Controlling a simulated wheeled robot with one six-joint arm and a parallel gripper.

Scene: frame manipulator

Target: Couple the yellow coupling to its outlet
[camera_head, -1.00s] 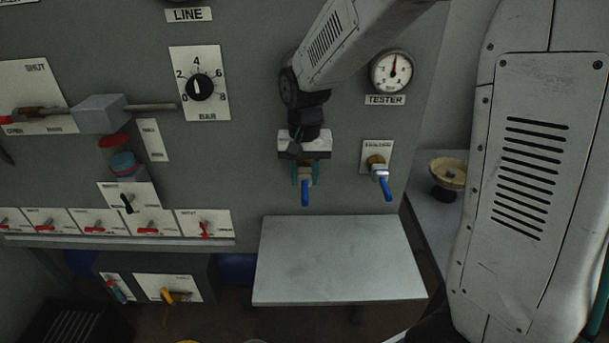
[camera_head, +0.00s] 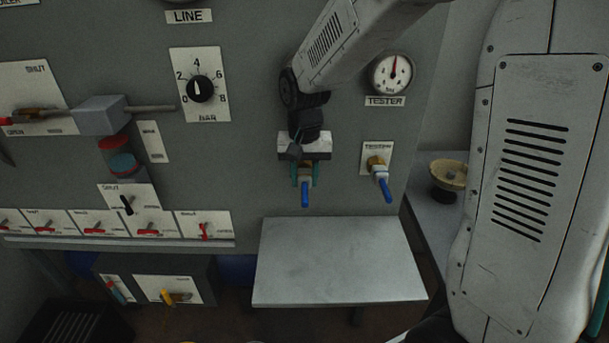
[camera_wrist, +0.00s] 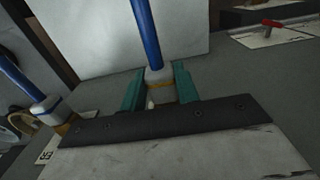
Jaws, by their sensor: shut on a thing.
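My gripper (camera_head: 305,175) is at the panel below and left of the tester gauge. Its teal fingers, seen in the wrist view (camera_wrist: 160,90), are closed on the sides of a blue-handled fitting (camera_wrist: 158,76). That fitting has a pale collar, a thin yellowish band and a blue handle; in the head view its blue handle (camera_head: 305,195) points down. My gripper hides its far end, so I cannot tell how it meets the panel. A small yellow piece (camera_head: 167,297) shows on a white plate of the low box at lower left; I cannot tell whether it is the yellow coupling.
A similar blue-handled fitting (camera_head: 380,175) with a brass base is on the panel to the right. A bare grey shelf (camera_head: 340,262) juts out below. A tester gauge (camera_head: 391,74) is above right. Red-levered switches (camera_head: 150,228) line the left panel.

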